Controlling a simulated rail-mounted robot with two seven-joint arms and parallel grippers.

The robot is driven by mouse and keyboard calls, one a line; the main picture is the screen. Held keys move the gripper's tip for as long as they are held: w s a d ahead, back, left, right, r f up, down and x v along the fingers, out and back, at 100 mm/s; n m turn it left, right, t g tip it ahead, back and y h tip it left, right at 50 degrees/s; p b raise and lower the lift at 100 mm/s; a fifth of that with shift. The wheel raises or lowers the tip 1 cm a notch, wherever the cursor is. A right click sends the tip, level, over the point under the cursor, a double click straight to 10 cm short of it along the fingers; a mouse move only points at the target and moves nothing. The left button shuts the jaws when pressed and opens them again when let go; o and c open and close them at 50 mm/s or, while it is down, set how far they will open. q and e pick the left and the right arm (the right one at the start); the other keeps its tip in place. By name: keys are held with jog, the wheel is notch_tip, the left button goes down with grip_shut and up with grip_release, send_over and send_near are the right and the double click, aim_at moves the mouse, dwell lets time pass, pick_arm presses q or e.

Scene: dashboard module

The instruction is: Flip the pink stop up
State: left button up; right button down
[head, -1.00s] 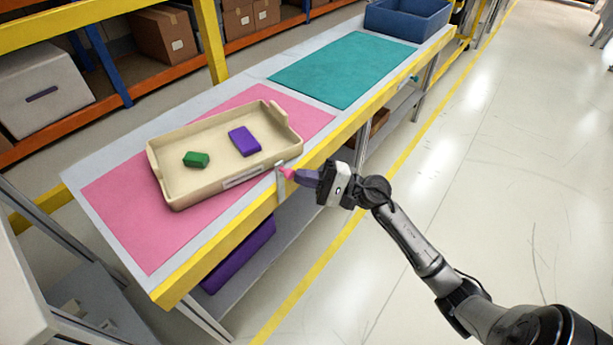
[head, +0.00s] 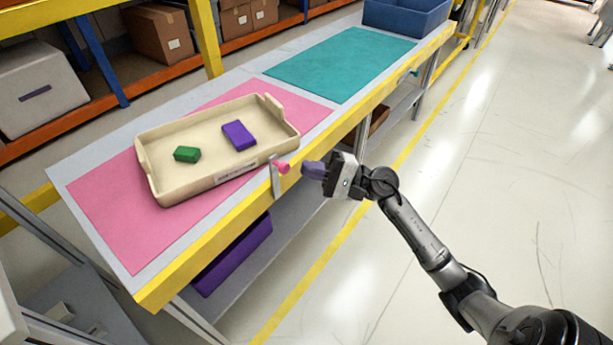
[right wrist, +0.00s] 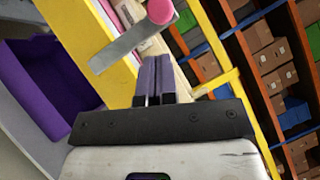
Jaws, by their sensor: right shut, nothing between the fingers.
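The pink stop is a flat grey metal bar with a round pink knob (head: 283,167) on the front edge of the bench, beside the tan tray. In the head view its bar stands roughly upright, with the knob near its upper end and level with the tray's side. The knob (right wrist: 160,11) also shows in the right wrist view, beyond the fingertips. My right gripper (head: 304,169) is shut and empty, just right of the knob with a small gap. Its purple fingers (right wrist: 154,62) are together in the right wrist view. My left gripper is not in view.
The tan tray (head: 165,192) holds a green block (head: 187,154) and a purple block (head: 239,135) on a pink mat (head: 110,220). Farther back are a teal mat (head: 340,65) and a blue bin (head: 405,17). A purple bin (head: 232,255) sits below. The floor at right is clear.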

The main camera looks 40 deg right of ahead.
pick_arm(q)
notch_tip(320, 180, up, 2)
jog(key=p, duration=0.3)
pick_arm(e)
jog(key=v, duration=1)
jog(key=shift+f, duration=0.35)
jog(key=shift+s, duration=0.1)
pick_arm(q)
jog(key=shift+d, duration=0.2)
pick_arm(e)
jog(key=shift+d, duration=0.1)
